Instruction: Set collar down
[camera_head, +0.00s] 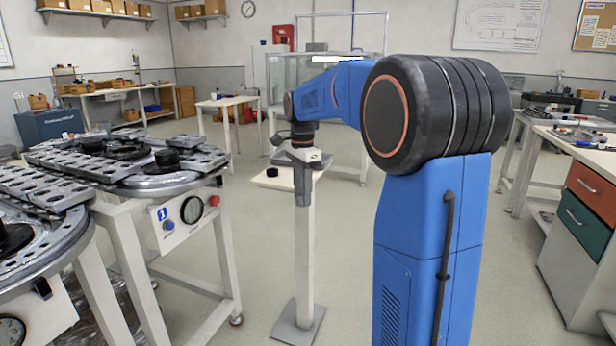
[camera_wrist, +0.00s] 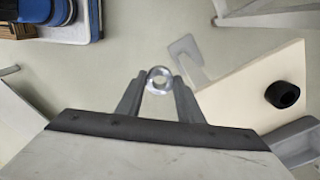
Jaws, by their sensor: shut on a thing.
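The collar, a small shiny silver ring (camera_wrist: 159,80), sits between the two fingertips of my gripper (camera_wrist: 160,83) in the wrist view. My gripper is shut on it, with the ring's hole facing the camera. Behind the ring, the wrist view shows pale floor, left of a cream stand top (camera_wrist: 245,95). The collar cannot be made out in the head view.
The stand's post (camera_head: 303,255) rises from a grey base plate (camera_head: 298,321). At left are track tables with perforated metal plates (camera_head: 130,165) and a gauge panel (camera_head: 187,215). A cabinet with drawers (camera_head: 580,220) stands at right. Open floor lies between.

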